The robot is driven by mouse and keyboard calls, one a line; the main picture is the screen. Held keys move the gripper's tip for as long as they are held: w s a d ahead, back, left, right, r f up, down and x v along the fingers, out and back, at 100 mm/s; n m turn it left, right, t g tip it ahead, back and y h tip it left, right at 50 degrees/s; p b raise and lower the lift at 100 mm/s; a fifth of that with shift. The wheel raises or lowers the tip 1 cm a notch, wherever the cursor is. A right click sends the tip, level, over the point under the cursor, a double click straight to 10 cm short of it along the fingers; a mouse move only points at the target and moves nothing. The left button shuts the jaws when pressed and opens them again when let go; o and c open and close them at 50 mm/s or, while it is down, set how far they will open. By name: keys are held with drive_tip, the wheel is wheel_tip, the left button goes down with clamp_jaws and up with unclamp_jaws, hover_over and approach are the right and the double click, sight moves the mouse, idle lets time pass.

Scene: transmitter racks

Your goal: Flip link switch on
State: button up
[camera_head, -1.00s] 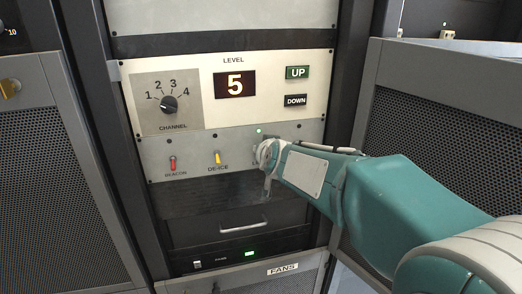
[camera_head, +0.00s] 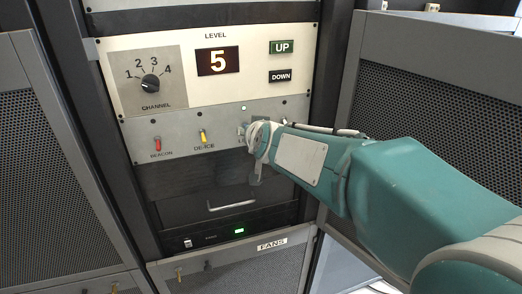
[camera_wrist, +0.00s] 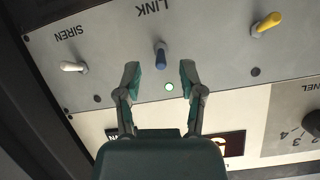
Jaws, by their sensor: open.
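The LINK switch (camera_wrist: 161,56) has a blue lever and shows in the wrist view below its label, which is upside down there. A lit pale green lamp (camera_wrist: 169,87) sits beside it; the lamp also shows lit in the head view (camera_head: 243,107). My gripper (camera_wrist: 160,76) is open, with one finger on each side of the blue lever and a gap to each. I cannot tell how far the fingertips are from the panel. In the head view my gripper (camera_head: 256,138) is at the panel and hides the LINK switch.
A white SIREN switch (camera_wrist: 74,67) and the yellow DE-ICE switch (camera_head: 203,136) flank LINK. The red BEACON switch (camera_head: 157,145) is farther left. Above are the channel knob (camera_head: 150,83), the level display (camera_head: 217,61) reading 5, and UP (camera_head: 283,47) and DOWN (camera_head: 283,76) buttons.

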drive_tip(key=s+d, duration=0.2)
drive_tip(key=s, duration=0.7)
drive_tip(key=shift+s+d, duration=0.2)
drive_tip(key=shift+d, duration=0.15)
drive_tip(key=s+d+f+g+h, duration=0.1)
drive_tip(key=s+d+f+g, duration=0.1)
drive_tip(key=s+d, duration=0.2)
drive_tip(key=s+d+f+g+h, duration=0.1)
drive_tip(key=s+d, duration=0.4)
drive_tip(key=s, duration=0.5)
drive_tip(key=s+d+f+m+g+h, duration=0.1)
drive_tip(key=s+d+f+g, duration=0.3)
drive_tip(key=s, duration=0.3)
drive_tip(key=shift+s+d+f+h, duration=0.25)
drive_tip(key=shift+s+f+h, duration=0.1)
drive_tip(key=shift+f, duration=0.1)
